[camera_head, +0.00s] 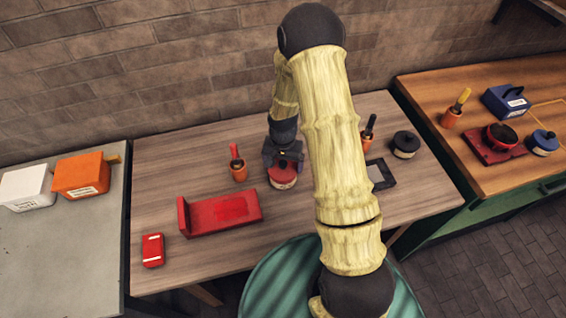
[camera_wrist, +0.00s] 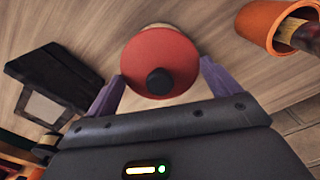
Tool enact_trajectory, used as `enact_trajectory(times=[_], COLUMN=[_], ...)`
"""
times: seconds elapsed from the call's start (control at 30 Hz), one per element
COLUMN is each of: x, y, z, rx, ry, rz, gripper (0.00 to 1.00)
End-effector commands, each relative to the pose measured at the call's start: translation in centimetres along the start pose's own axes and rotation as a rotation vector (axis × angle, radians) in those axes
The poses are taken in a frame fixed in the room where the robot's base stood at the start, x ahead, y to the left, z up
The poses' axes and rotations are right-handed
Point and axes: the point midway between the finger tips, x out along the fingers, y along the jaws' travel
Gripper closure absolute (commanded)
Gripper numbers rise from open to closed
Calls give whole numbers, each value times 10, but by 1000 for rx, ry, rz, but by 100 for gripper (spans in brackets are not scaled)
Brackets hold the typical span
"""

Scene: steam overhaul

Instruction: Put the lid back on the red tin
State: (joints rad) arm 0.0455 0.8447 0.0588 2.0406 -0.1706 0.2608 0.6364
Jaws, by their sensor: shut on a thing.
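My gripper (camera_wrist: 160,72) points down at the middle of the wooden table, its two purple fingers on either side of a round red lid (camera_wrist: 180,60) with a black knob. It is shut on the lid at its rim. The red tin (camera_head: 283,181), with a pale label, stands upright right under my gripper in the head view. In the wrist view a pale edge (camera_wrist: 157,27) shows just past the lid. The lid is over the tin, but I cannot tell whether it sits fully down on it.
An orange pot with a brush (camera_head: 238,172) stands close left of the tin. A red stand (camera_head: 228,211) and a small red box (camera_head: 153,250) lie further left. A dark frame (camera_head: 381,175), another brush pot and a black tin (camera_head: 405,145) are at the right.

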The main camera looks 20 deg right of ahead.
Motion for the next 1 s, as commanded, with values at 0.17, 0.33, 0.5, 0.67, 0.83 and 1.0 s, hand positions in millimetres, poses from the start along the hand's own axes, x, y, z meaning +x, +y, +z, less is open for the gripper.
enact_trajectory(times=[0.17, 0.33, 0.5, 0.67, 0.83, 1.0], x=[1, 1, 1, 2, 2, 2], y=[0, 0, 0, 0, -1, 1], z=[0, 0, 0, 0, 0, -1], rx=[-1, -1, -1, -1, -3, 2], ry=[1, 0, 0, 1, 1, 1], rz=[0, 0, 0, 0, 0, 0], gripper=[34, 34, 34, 34, 34, 0])
